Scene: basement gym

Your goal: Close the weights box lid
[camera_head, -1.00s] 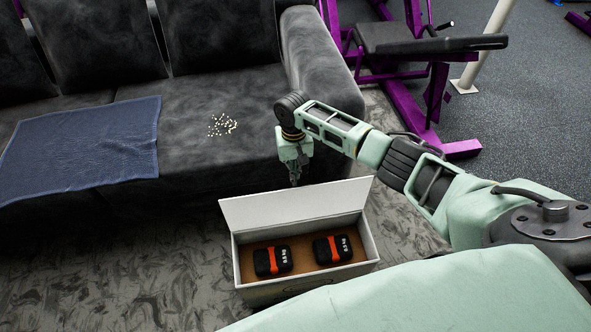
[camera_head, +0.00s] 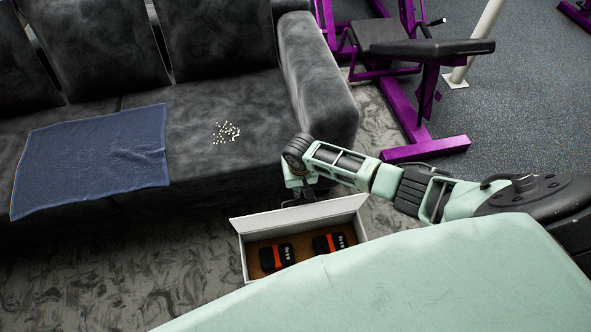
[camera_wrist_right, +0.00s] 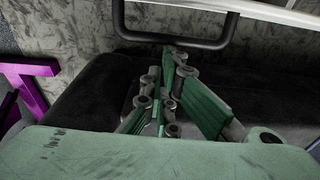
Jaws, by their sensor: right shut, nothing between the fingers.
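The weights box (camera_head: 245,263) is a white open-topped box on the floor in front of the sofa. Its white lid (camera_head: 298,215) stands raised along the far long edge. Two black weights with red-orange bands, a left one (camera_head: 267,260) and a right one (camera_head: 321,245), lie on the brown inside. My right gripper (camera_head: 304,196) is just behind the lid's top edge, shut and empty. I cannot tell whether it touches the lid. Its closed fingers (camera_wrist_right: 172,58) show in the wrist view. My left gripper is not in view.
A dark grey sofa (camera_head: 215,95) stands behind the box, with a blue towel (camera_head: 95,160) and small pale pieces (camera_head: 226,132) on its seat. A purple-framed gym bench (camera_head: 425,150) stands at the right. Patterned floor left of the box is clear.

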